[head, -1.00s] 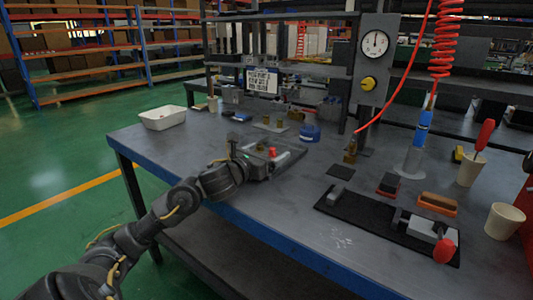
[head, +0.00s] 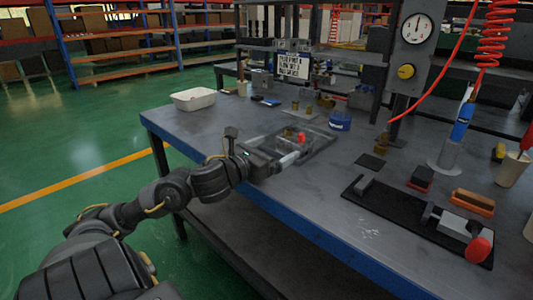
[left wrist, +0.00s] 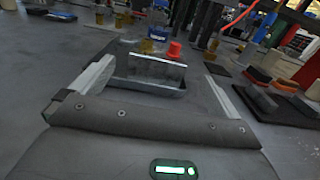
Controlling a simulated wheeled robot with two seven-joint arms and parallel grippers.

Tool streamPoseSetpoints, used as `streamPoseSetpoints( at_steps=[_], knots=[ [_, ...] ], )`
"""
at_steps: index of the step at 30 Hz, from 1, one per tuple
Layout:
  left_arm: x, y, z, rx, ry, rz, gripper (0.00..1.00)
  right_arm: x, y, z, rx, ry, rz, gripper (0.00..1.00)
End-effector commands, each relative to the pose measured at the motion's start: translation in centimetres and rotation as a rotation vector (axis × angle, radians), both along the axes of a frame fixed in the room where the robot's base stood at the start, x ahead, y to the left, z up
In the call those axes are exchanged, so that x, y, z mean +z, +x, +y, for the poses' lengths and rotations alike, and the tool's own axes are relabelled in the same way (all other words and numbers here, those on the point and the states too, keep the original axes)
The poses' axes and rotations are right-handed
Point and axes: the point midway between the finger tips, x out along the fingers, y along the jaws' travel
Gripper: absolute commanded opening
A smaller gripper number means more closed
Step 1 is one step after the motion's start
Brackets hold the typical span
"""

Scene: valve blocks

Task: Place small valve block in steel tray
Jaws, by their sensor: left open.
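A shallow grey steel tray (head: 322,146) lies on the workbench, partly hidden by my left gripper. My left gripper (head: 278,155) is open, low over the bench at the tray's near left side. In the left wrist view, a shiny grey block-like metal piece (left wrist: 150,72) shows between and beyond the two spread fingers. It appears apart from both fingers, and I cannot tell for sure whether it is the small valve block. A red cap (left wrist: 174,50) stands just behind it; the cap also shows in the head view (head: 301,137). My right gripper is out of view.
A white bin (head: 193,98) stands at the back left. Brass fittings (head: 296,106) and a blue container (head: 340,121) stand behind the tray. A black mat (head: 385,203) with a red-knobbed clamp (head: 478,249) lies to the right.

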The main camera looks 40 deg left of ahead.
Motion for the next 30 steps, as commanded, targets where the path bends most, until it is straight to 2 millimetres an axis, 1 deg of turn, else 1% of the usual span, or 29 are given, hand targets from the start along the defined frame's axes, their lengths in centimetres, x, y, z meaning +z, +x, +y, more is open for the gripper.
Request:
streamPoseSetpoints(
  at_steps=[3, 9, 30],
  knots=[
    [-0.1, -1.2, 0.0, 0.0, -0.001, 0.003, 1.0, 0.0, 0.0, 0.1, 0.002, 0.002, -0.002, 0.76],
    [0.0, -2.1, 0.0, 0.0, 0.0, 0.001, 1.0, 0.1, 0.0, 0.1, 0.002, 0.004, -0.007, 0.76],
    [0.0, -2.2, -0.1, 0.0, 0.0, 0.0, 1.0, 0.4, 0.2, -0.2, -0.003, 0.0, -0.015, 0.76]
  ],
)
